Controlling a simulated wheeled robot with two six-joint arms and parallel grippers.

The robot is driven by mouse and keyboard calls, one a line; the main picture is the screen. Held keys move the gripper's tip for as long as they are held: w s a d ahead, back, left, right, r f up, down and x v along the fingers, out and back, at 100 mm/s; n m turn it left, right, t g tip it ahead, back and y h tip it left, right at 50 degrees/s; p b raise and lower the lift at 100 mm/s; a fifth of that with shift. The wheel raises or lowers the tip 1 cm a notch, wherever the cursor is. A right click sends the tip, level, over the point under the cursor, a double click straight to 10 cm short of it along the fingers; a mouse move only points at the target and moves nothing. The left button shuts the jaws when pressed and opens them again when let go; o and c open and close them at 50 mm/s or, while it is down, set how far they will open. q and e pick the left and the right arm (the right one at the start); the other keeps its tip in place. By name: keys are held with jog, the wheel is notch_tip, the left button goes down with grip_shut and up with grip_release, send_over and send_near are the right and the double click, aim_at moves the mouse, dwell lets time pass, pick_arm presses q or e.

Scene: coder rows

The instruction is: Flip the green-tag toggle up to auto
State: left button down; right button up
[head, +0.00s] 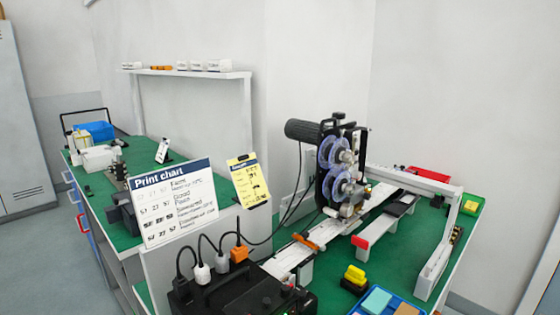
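I cannot make out a green-tag toggle in the head view; it is hidden or too small to tell. A coder machine (335,165) with a dark motor and two blue-rimmed reels stands over a white conveyor (378,222) on the green bench top. A black box (240,294) with several plugs and cables above it sits at the bottom centre, partly cut off by the frame's lower edge. Neither of my grippers is in view.
A Print chart board (174,202) and a yellow card (249,181) stand left of the coder. A blue tray (358,311) with coloured blocks is at the bottom right. A red bin (430,173) sits behind the conveyor. Another green bench (105,190) extends left; grey floor lies beyond.

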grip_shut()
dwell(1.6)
